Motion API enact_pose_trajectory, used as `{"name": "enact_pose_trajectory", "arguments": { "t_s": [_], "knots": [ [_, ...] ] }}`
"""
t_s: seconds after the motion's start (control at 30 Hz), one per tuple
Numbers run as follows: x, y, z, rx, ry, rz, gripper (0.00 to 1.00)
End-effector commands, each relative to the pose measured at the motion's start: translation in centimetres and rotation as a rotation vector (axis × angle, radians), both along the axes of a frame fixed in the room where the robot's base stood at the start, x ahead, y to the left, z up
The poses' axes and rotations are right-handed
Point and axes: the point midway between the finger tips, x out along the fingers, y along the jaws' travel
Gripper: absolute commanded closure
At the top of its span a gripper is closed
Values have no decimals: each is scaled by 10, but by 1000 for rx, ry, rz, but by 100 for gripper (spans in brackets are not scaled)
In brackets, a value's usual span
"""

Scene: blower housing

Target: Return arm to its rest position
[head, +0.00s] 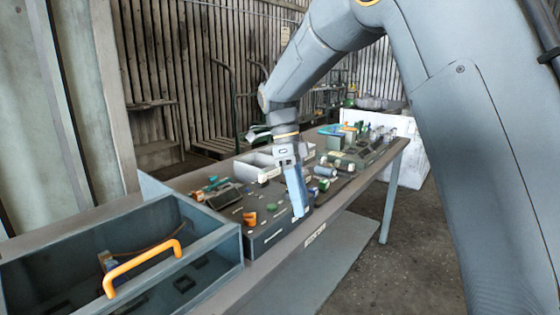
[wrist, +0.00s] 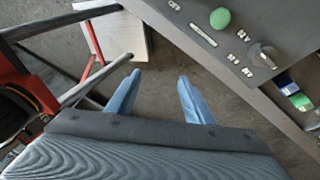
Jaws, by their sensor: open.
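My gripper (wrist: 158,92) shows in the wrist view as two blue fingers spread apart, with nothing between them. The grey concrete floor lies behind the gap. In the head view my gripper (head: 299,212) hangs pointing down at the front edge of the workbench (head: 316,239), beside a dark panel with small parts on it. The arm reaches forward from the right side and bends down over the bench.
A blue-grey open box (head: 215,246) with an orange handle (head: 142,267) stands at the near left. A white tray (head: 245,168) and several small parts sit on the bench. In the wrist view a green round knob (wrist: 220,18) is at the upper right. Open floor (head: 345,285) lies right of the bench.

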Motion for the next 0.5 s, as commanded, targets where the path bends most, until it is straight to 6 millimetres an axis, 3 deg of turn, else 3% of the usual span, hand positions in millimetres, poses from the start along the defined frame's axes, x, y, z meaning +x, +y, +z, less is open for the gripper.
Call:
{"name": "enact_pose_trajectory", "arguments": {
  "t_s": [0.27, 0.5],
  "knots": [
    [-46, -52, -35, 172, 38, 462, 53],
    [-102, -94, -70, 291, 36, 928, 53]
  ]
}}
